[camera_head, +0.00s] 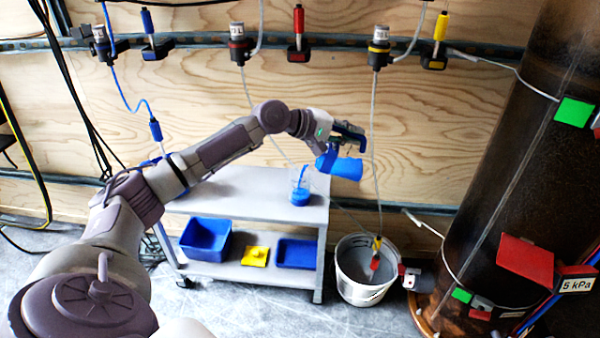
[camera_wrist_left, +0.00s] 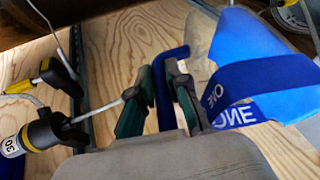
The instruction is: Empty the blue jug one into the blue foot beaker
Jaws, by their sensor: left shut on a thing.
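The blue jug (camera_head: 345,168) is tipped on its side, its mouth to the left, above the right end of a grey cart. My left gripper (camera_head: 347,142) is shut on its handle. In the left wrist view, the blue handle (camera_wrist_left: 165,88) is between the green fingers (camera_wrist_left: 158,108), and the jug's band (camera_wrist_left: 245,92) reads "ONE". The clear beaker (camera_head: 299,186) stands on the cart top, left of and below the jug, with blue liquid at its bottom. A blue streak shows above this liquid; I cannot tell whether it is falling liquid. My right gripper is not in view.
The cart's top (camera_head: 245,192) is bare left of the beaker. Its lower shelf holds a blue bin (camera_head: 206,240), a yellow item (camera_head: 255,256) and a blue tray (camera_head: 297,254). A white bucket (camera_head: 350,285) stands right of the cart. Hoses hang from the wall behind.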

